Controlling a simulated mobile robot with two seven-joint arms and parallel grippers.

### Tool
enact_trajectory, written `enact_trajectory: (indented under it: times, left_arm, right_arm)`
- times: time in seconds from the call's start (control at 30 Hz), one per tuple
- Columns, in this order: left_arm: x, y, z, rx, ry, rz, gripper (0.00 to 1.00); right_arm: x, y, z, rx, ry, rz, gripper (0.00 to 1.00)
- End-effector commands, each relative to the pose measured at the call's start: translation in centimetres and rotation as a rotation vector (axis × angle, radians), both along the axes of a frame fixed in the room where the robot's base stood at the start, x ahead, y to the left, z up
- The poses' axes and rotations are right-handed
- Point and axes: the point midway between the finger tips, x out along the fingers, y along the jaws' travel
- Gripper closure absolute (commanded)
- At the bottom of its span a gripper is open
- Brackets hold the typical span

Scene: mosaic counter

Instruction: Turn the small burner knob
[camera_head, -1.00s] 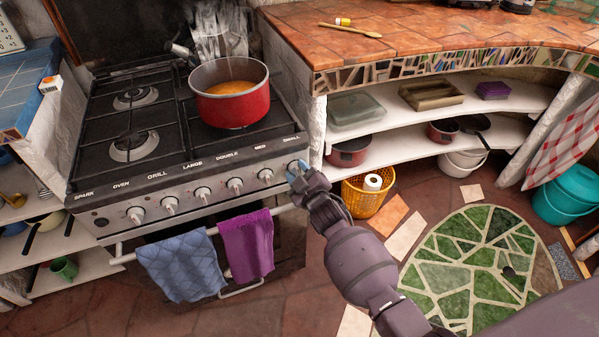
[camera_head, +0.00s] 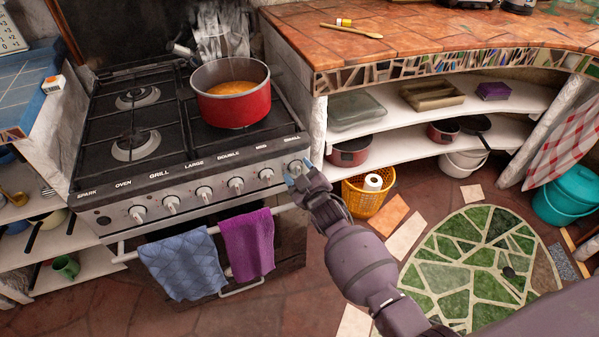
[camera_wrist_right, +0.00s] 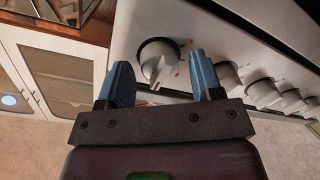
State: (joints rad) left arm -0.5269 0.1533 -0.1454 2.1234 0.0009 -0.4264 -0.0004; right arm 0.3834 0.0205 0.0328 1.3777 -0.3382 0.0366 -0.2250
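The small burner knob (camera_head: 296,167) is the rightmost knob on the stove's front panel, under the word SMALL. In the right wrist view the knob (camera_wrist_right: 158,62) is white and round with a raised grip bar, and red marks show beside it. My right gripper (camera_head: 295,175) is at the knob. In the wrist view its two blue fingers (camera_wrist_right: 160,80) are apart, one on each side of the knob's near part, with a gap visible and no clear contact. My left gripper is not in view.
A red pot (camera_head: 232,105) of orange food steams on the stove top (camera_head: 160,175). Blue and purple towels (camera_head: 183,265) hang on the oven rail below the knobs. A yellow basket (camera_head: 367,198) stands on the floor right of my gripper. More knobs (camera_wrist_right: 262,92) line the panel.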

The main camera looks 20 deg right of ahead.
Motion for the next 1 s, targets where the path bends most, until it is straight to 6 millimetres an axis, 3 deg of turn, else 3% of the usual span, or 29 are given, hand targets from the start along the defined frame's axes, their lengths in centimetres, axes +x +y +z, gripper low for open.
enact_trajectory:
  times: [0.3, 0.47, 1.0]
  left_arm:
    - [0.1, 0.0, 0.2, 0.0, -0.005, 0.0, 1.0]
    - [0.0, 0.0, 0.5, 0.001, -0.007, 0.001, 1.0]
    - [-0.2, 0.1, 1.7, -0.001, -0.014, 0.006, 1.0]
  right_arm:
    - [-0.1, 0.0, 0.0, -0.002, 0.0, 0.0, 0.36]
    - [-1.1, -0.2, 0.2, -0.002, -0.001, -0.001, 0.36]
    - [-8.9, -0.8, 0.5, -0.001, -0.001, -0.001, 0.36]
